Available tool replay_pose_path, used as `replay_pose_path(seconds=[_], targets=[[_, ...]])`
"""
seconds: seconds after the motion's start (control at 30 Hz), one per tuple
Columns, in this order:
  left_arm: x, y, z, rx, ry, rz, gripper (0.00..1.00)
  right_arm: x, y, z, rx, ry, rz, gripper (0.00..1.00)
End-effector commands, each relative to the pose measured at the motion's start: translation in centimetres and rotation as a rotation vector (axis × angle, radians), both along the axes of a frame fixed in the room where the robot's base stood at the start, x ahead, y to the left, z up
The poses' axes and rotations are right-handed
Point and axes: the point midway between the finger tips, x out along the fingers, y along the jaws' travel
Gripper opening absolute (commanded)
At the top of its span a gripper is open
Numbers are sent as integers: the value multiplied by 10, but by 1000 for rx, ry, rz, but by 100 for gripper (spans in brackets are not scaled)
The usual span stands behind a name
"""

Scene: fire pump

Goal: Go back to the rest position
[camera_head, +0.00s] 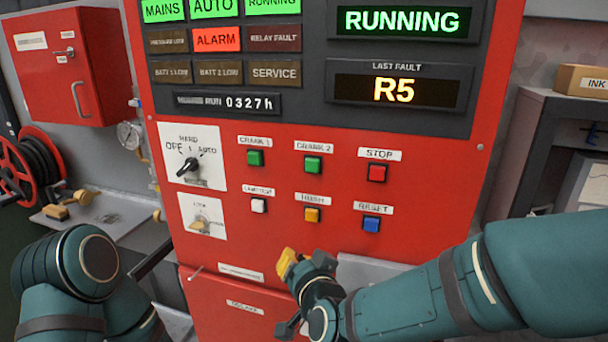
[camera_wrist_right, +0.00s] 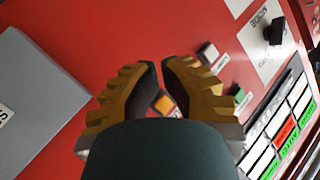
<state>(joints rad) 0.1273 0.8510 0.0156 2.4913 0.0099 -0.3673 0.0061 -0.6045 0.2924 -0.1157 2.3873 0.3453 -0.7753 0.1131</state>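My right gripper (camera_head: 286,262) has yellow ribbed fingers and hangs in front of the red pump panel, below the lower button row. In the right wrist view its two fingers (camera_wrist_right: 160,68) stand a little apart at the tips, with nothing held. The amber button (camera_wrist_right: 163,103) shows between them, beyond the gripper. My left arm (camera_head: 75,270) is folded at the lower left of the head view; its gripper is out of view. The red control panel (camera_head: 440,160) has a lit display reading RUNNING, a lit red ALARM tile (camera_head: 217,39) and the fault code R5.
The panel carries green crank buttons (camera_head: 255,158), a red stop button (camera_head: 377,173), a blue reset button (camera_head: 371,224) and a selector knob (camera_head: 188,167). A red cabinet (camera_head: 75,60) and hose reel (camera_head: 30,165) stand left. A grey shelf (camera_head: 560,120) stands right.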

Motion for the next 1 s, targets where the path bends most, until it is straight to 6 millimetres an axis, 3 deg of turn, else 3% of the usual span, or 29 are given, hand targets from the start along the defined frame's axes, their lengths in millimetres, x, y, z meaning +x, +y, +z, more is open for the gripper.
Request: replay_pose_path(seconds=[0.03, 0.23, 0.4, 0.5, 0.6, 0.7, 0.8, 1.0], targets=[[0, 0, 0, 0, 0, 0, 42, 3, -10, -35, -43, 71, -2, 0], [0, 0, 0, 0, -1, 1, 42, -14, -51, -167, -182, 377, 43, 0], [0, 0, 0, 0, -1, 1, 42, -62, -84, -268, -234, 659, 107, 0], [0, 0, 0, 0, -1, 1, 42, -98, -98, -312, -235, 807, 151, 0], [0, 0, 0, 0, -1, 1, 42, -129, -106, -341, -223, 921, 192, 0], [0, 0, 0, 0, -1, 1, 42, -151, -109, -358, -209, 991, 221, 0], [0, 0, 0, 0, -1, 1, 42, -161, -110, -364, -202, 1024, 238, 0], [0, 0, 0, 0, -1, 1, 42, -163, -110, -365, -201, 1027, 241, 0]])
